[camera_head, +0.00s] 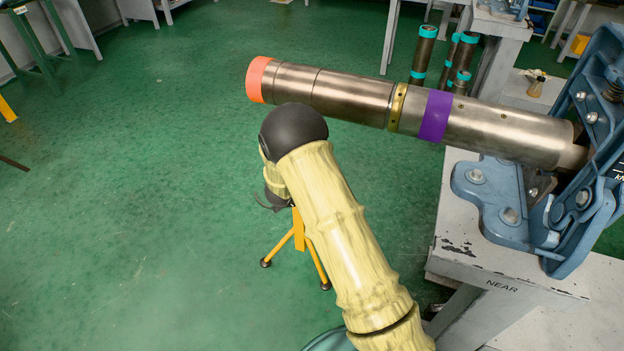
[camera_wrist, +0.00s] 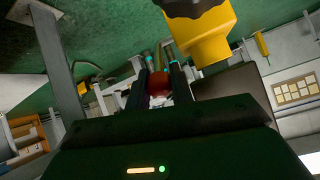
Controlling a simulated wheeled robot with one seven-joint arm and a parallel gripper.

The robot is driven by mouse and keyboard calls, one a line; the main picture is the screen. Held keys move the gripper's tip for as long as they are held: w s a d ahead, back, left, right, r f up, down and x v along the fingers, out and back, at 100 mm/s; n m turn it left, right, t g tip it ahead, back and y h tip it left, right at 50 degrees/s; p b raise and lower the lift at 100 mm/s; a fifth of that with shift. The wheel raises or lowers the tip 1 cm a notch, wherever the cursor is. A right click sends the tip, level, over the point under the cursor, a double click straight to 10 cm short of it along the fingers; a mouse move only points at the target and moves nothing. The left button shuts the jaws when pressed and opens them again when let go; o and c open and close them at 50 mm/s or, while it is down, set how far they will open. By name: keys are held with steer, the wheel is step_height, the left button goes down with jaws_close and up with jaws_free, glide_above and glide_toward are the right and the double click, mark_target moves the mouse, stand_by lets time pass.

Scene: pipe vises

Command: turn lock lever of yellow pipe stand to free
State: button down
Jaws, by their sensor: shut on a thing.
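The yellow pipe stand (camera_head: 299,230) stands on the green floor below the pipe, mostly hidden behind my own arm; its legs show. In the wrist view its yellow post (camera_wrist: 205,42) with a dark collar is at the upper right, close to my fingers. My gripper (camera_wrist: 161,84) is shut on a small red piece (camera_wrist: 158,82), which looks like the lock lever's end. The rest of the lever is hidden by the fingers, and its angle cannot be told. In the head view my gripper is hidden behind my arm.
A long metal pipe (camera_head: 340,92) with an orange end and a purple band runs above the stand into a blue vise (camera_head: 500,208). The vise sits on a grey bench (camera_head: 470,262) marked NEAR. Several teal-banded pipes (camera_head: 424,52) stand behind.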

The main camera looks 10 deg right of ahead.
steer(key=c, duration=1.5)
jaws_free()
steer(key=p+v, duration=0.4)
steer(key=v, duration=1.3)
steer(key=shift+a, duration=0.15)
steer(key=shift+s+r, duration=0.1)
steer(key=shift+s, duration=0.05)
